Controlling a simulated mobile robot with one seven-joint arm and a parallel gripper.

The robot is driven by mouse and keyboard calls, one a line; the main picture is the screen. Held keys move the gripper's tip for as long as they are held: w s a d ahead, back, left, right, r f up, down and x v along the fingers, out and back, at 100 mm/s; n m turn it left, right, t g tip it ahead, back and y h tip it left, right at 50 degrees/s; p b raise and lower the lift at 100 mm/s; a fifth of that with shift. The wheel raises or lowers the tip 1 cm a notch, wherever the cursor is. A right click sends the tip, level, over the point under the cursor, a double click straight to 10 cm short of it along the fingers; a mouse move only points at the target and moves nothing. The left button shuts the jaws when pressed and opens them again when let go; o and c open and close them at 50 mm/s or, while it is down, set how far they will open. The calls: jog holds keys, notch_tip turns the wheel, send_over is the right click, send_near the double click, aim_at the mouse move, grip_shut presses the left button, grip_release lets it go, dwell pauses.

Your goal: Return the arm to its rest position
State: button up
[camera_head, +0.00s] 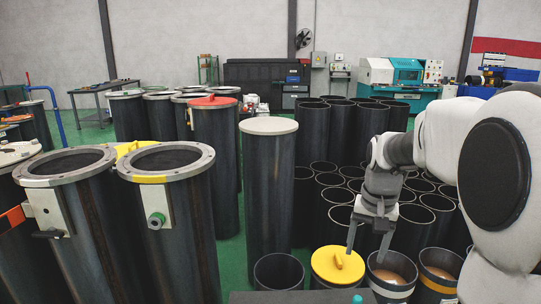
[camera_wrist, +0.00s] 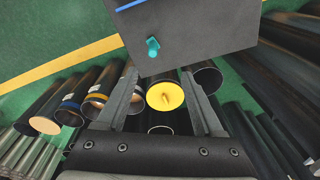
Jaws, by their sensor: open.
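My gripper (camera_head: 369,240) is at the lower right in the head view, its two fingers pointing down and spread apart. It is above and beside a dark cylinder capped by a yellow lid with a raised grip (camera_head: 338,265). In the wrist view my gripper (camera_wrist: 165,82) is open, with the yellow lid (camera_wrist: 165,96) seen between the fingers. I cannot tell whether a finger touches the lid. Nothing is held. My white arm comes in from the right side of the head view.
Open dark cylinders (camera_head: 332,188) crowd around and behind my gripper. A tall cylinder with a beige lid (camera_head: 268,126) and one with a red lid (camera_head: 211,101) stand left of it. Large flanged cylinders (camera_head: 166,162) stand at the left. Green floor (camera_head: 232,262) shows between them.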

jog(key=s+a+r+n+t, duration=0.2)
jog(key=s+a, duration=0.1)
jog(key=s, duration=0.7)
jog(key=s+a+r+n+t, duration=0.2)
jog(key=s+a, duration=0.2)
jog(key=s, duration=0.6)
jog(key=shift+s+a+r+n, duration=0.15)
jog(key=shift+s+r+n, duration=0.15)
jog(key=shift+s+n, duration=0.1)
